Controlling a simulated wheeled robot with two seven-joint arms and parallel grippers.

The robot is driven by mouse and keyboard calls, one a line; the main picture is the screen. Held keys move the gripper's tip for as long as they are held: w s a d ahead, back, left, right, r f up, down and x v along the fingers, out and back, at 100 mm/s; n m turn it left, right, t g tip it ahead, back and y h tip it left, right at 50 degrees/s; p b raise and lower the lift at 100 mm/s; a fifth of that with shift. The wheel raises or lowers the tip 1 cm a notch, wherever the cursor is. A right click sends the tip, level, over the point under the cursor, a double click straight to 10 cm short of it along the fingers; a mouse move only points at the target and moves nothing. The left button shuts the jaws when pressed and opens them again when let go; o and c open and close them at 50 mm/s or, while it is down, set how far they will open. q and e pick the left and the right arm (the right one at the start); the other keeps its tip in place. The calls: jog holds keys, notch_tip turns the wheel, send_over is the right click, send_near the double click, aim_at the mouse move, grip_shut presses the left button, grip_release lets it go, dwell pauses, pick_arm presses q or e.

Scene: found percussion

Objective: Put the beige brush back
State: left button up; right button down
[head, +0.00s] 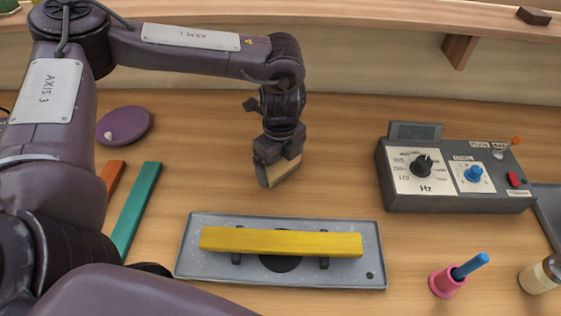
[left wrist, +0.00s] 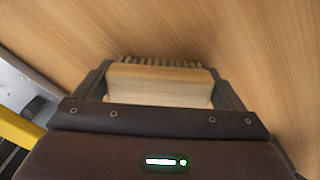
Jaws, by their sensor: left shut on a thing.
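The beige brush (left wrist: 158,84) is between the fingers of my left gripper (left wrist: 160,85) in the left wrist view, its pale wooden block crosswise and its bristles pointing away from the palm. In the head view my left gripper (head: 279,166) is shut on the brush (head: 282,174), with the bristle end low and close to the table, behind the grey tray. I cannot tell whether the bristles touch the table. My right gripper is not in view.
A grey tray (head: 192,262) carries a yellow bar (head: 280,242). Orange (head: 112,176) and teal (head: 136,210) bars and a purple disc (head: 124,125) lie left. A control box (head: 455,180), a pink holder (head: 443,284) and a bottle (head: 538,278) stand right. Table behind the tray is clear.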

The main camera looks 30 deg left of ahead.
aim_at(280, 161)
pick_arm(q)
jog(key=o, duration=0.7)
jog(key=shift+f, duration=0.15)
notch_tip(280, 161, up, 12)
jog(key=shift+r+p, duration=0.2)
jog(key=shift+p, duration=0.25)
jog(key=shift+s, duration=0.1)
